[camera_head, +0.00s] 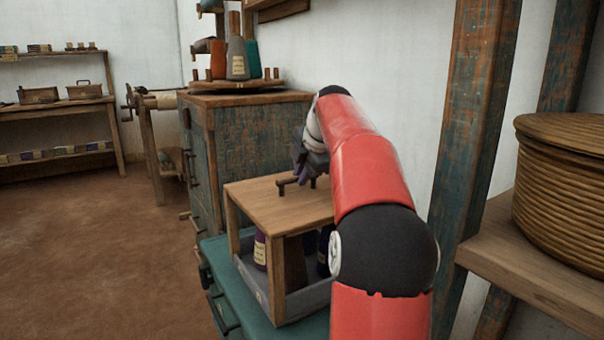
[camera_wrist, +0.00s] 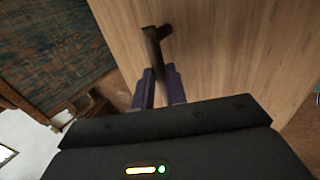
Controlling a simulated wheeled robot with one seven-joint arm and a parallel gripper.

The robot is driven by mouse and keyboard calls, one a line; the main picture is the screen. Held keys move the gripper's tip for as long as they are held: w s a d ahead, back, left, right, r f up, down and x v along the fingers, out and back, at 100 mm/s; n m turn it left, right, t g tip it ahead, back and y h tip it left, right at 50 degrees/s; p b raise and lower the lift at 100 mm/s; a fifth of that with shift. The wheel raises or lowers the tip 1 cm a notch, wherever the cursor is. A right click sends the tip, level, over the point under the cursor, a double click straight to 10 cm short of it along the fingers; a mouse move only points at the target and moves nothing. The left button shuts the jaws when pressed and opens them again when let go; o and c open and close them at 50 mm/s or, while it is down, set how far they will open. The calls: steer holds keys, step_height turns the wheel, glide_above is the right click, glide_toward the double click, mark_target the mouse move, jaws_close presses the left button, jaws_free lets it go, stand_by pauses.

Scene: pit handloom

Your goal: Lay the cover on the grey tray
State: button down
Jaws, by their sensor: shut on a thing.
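The cover (camera_head: 262,208) is a flat wooden top on upright wooden legs, with a dark bar handle (camera_head: 288,184) on it. It stands level over the grey tray (camera_head: 304,303), its legs reaching down to the tray; whether they rest on it or hang just above, I cannot tell. Dark purple labelled containers (camera_head: 260,251) show in the tray under the cover. My gripper (camera_head: 304,176) is at the handle, partly hidden by my arm. In the wrist view its purple fingers (camera_wrist: 160,88) are closed on the handle (camera_wrist: 153,48), above the cover's wood top (camera_wrist: 225,50).
The tray is on a teal cabinet (camera_head: 218,256). A taller worn cabinet (camera_head: 254,140) with bottles (camera_head: 237,60) on top stands behind. A wooden post (camera_head: 470,120) and a shelf with a round basket (camera_head: 565,190) are at the right. The floor at the left is clear.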

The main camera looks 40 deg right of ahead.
steer(key=c, duration=1.3)
jaws_free()
steer(key=shift+c, duration=0.2)
steer(key=p+v, duration=0.2)
steer(key=v, duration=0.6)
steer(key=s+a+f+m+g+p, duration=0.1)
steer(key=s+a+m+p, duration=0.15)
steer(key=a, duration=0.65)
steer(key=s+a+m+p, duration=0.1)
steer(key=s+a+m, duration=0.3)
steer(key=a, duration=0.4)
steer(key=s+a+f+m+p, duration=0.2)
steer(key=s+a+f+m, duration=0.3)
steer(key=s+f, duration=0.2)
steer(key=s+a+f+m+p, duration=0.2)
steer(key=s+a+f+m, duration=0.4)
steer(key=s, duration=0.4)
steer(key=shift+s+f, duration=0.35)
steer(key=shift+s, duration=0.05)
